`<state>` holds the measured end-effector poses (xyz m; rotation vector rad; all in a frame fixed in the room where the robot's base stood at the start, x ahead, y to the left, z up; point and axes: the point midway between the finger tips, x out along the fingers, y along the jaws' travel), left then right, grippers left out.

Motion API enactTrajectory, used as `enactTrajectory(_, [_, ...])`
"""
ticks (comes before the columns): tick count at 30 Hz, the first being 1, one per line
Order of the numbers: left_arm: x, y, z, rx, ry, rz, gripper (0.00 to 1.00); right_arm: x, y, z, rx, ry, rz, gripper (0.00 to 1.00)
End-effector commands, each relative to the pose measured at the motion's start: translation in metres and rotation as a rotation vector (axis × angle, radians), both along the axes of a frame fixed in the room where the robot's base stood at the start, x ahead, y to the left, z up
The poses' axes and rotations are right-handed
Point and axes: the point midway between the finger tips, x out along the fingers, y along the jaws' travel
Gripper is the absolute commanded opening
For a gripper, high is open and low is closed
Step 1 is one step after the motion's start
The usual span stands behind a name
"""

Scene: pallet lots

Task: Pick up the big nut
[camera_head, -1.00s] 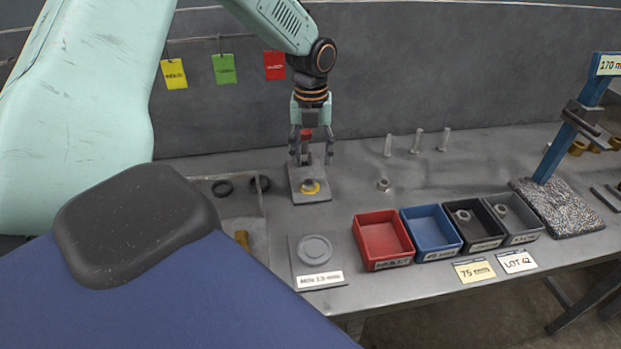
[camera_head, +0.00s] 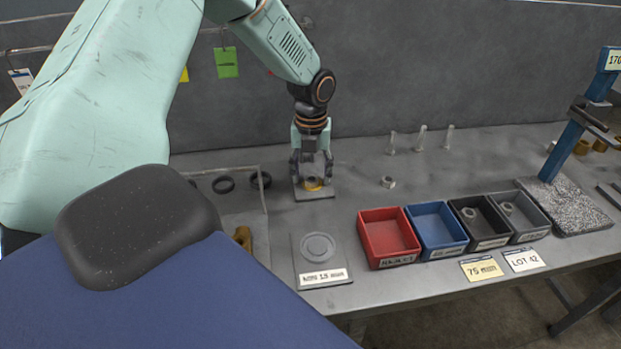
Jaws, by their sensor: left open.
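My left gripper (camera_head: 312,182) points straight down over a small grey plate (camera_head: 318,195) at the back of the bench. Its fingers are open, one on each side of a brass-coloured ring-shaped piece (camera_head: 313,185) with a dark middle, which lies on the plate. I cannot tell whether the fingers touch it, or whether it is the big nut. Other nut-like pieces sit in the black bin (camera_head: 487,243) and the grey bin (camera_head: 531,237). My right gripper is not in view.
A red bin (camera_head: 387,262) and a blue bin (camera_head: 446,252) stand in front. A plate with a round disc (camera_head: 317,246) lies left of them. A tray with dark rings (camera_head: 223,185) is at the left. Thin upright pegs (camera_head: 421,138) and a blue stand (camera_head: 567,145) are right.

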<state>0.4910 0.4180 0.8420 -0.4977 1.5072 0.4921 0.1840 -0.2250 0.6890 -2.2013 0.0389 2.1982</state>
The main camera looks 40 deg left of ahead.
Motion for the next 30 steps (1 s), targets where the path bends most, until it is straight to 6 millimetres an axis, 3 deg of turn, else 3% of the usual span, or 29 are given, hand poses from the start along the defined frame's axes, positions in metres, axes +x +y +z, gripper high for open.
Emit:
enactTrajectory(3, [-0.0011, 0.0002, -0.0008, -0.001, 0.005, 0.002, 0.55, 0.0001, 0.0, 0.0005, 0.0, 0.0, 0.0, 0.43])
enactTrajectory(22, [-0.0006, 0.0005, -0.0002, -0.002, 0.005, 0.001, 0.01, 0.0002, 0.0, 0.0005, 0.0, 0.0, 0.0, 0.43])
enactTrajectory(30, [-0.0006, 0.0006, 0.0001, -0.002, 0.004, 0.001, 0.0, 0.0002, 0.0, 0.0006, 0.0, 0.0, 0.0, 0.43])
